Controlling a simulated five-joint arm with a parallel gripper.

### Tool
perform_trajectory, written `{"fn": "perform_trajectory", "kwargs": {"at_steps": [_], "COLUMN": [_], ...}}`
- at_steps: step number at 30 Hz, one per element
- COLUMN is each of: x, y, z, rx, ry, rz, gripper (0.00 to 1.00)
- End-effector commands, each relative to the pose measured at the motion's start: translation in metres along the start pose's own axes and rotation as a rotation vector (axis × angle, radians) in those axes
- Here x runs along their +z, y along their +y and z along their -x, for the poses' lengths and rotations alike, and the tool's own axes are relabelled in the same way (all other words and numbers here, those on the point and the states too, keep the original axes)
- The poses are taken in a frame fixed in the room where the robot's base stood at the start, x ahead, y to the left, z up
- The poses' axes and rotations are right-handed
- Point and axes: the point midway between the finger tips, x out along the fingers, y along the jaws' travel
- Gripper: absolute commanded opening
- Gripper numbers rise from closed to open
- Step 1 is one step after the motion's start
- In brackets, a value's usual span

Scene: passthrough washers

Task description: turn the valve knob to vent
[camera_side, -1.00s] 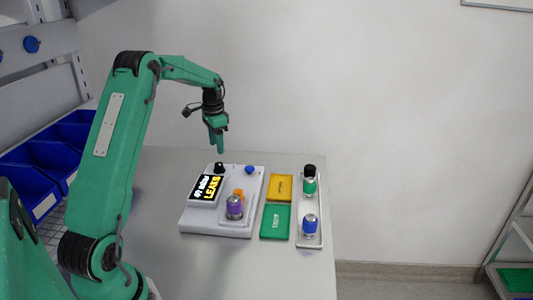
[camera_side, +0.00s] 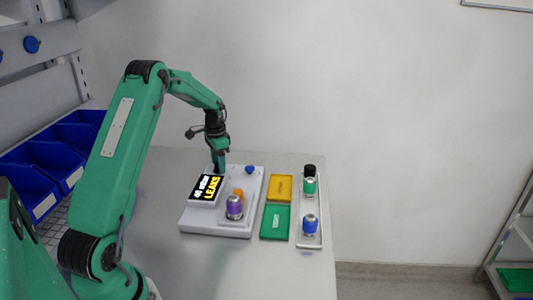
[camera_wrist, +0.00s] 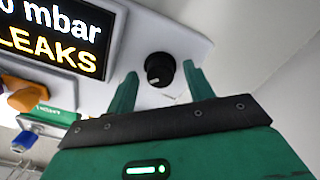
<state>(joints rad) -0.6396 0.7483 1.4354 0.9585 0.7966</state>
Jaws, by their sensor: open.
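The valve knob, a black round knob (camera_wrist: 160,69), shows in the wrist view on the panel of a pale grey box (camera_side: 205,232). My gripper (camera_side: 220,166) is low over the back of this box in the side view, where it hides the knob. In the wrist view my gripper (camera_wrist: 161,84) is open, with one green finger on each side of the knob and a gap on both sides. I cannot tell how deep the fingers reach. The display (camera_side: 207,188) reads LEAKS in yellow under a white mbar figure, partly cut off in the wrist view (camera_wrist: 55,35).
On the box are a blue knob (camera_side: 249,170), an orange part (camera_side: 238,193) and a purple-banded canister (camera_side: 234,208). To the right lie a yellow tray (camera_side: 279,188), a green tray (camera_side: 275,222) and a pale rack (camera_side: 311,243) with two canisters. Blue bins (camera_side: 30,190) stand left.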

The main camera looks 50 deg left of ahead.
Motion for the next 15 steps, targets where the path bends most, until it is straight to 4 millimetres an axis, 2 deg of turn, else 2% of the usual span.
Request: {"fn": "perform_trajectory", "kwargs": {"at_steps": [9,15], "x": [0.0,-0.0001], "y": [0.0,-0.0001], "z": [-0.0017,-0.0015], "rx": [0.0,0.0], "ry": [0.0,0.0], "rz": [0.0,0.0], "gripper": [0.5,0.11]}}
